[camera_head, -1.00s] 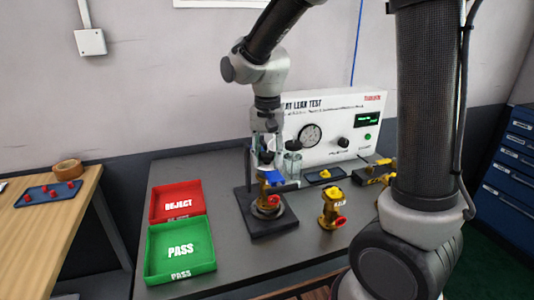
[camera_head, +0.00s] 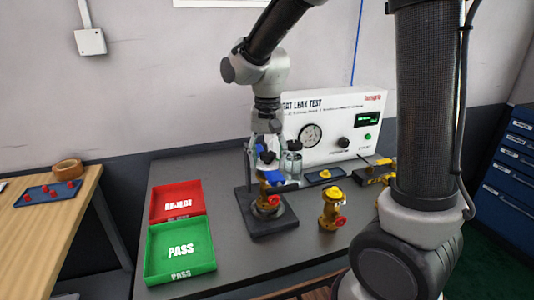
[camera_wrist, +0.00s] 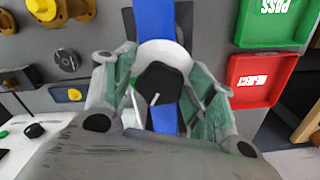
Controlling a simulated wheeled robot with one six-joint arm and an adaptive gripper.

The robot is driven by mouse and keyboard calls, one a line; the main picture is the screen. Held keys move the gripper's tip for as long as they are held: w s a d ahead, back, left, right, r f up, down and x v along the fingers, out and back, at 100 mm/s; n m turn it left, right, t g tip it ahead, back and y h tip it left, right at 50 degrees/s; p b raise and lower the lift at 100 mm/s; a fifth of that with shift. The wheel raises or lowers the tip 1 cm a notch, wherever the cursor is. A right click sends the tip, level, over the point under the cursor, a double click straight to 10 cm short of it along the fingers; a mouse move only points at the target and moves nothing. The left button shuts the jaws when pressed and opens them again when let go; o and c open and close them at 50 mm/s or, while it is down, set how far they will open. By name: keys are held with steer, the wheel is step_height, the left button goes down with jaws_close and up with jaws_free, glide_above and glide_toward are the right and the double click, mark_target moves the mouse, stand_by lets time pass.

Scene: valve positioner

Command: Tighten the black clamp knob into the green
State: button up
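The black clamp knob (camera_wrist: 160,84) has a white pointer line and sits on a pale round collar, over a blue clamp bar (camera_wrist: 153,20). A small bright green patch shows at the collar's left in the wrist view. In the head view the knob (camera_head: 267,157) is above the brass valve (camera_head: 267,200) in the fixture. My gripper (camera_head: 267,153) is lowered over it from above. In the wrist view my gripper (camera_wrist: 160,90) has one finger on each side of the knob. The fingers lie close to it, but contact is unclear.
A leak test box (camera_head: 332,125) stands behind the fixture. A second brass valve (camera_head: 331,208) stands to the right. The red REJECT tray (camera_head: 177,202) and green PASS tray (camera_head: 181,250) are at the left. The front middle of the table (camera_head: 270,262) is clear.

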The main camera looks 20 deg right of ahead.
steer(key=n, duration=0.5)
steer(key=shift+n, duration=0.4)
steer(key=n, duration=0.5)
steer(key=shift+n, duration=0.3)
steer(key=shift+c, duration=0.6)
jaws_close()
steer(key=m, duration=0.5)
steer(key=shift+s+f, duration=0.1)
steer(key=shift+o, duration=0.6)
jaws_free()
